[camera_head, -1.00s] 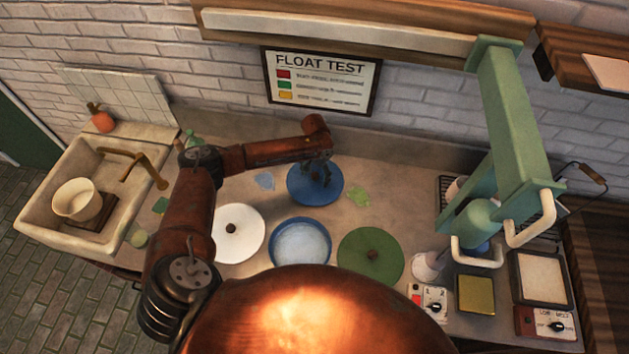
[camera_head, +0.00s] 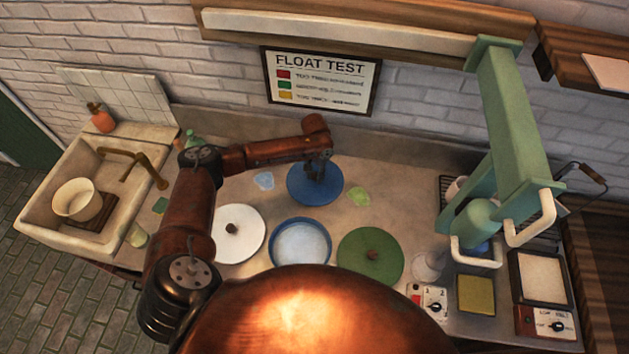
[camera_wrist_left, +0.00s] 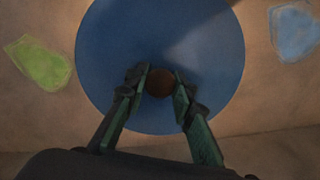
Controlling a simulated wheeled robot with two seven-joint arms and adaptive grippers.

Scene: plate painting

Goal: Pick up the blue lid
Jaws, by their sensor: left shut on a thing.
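The blue lid (camera_head: 303,194) is a round disc lying at the back middle of the counter, behind the blue dish. My left gripper (camera_head: 316,178) reaches down over its middle from above. In the left wrist view the blue lid (camera_wrist_left: 120,50) fills the centre, with a round brown knob (camera_wrist_left: 159,83) at its middle. The two green fingers of my left gripper (camera_wrist_left: 162,86) stand on either side of the knob and are shut on it. I cannot see the lid clear of the counter. My right gripper does not show.
A white lid (camera_head: 250,245), a blue dish (camera_head: 324,250) with a pale inside and a green lid (camera_head: 355,270) lie in front. A blue patch (camera_head: 264,181) and a green patch (camera_head: 358,196) flank the blue lid. A green press (camera_head: 515,120) stands at right, a sink (camera_head: 50,180) at left.

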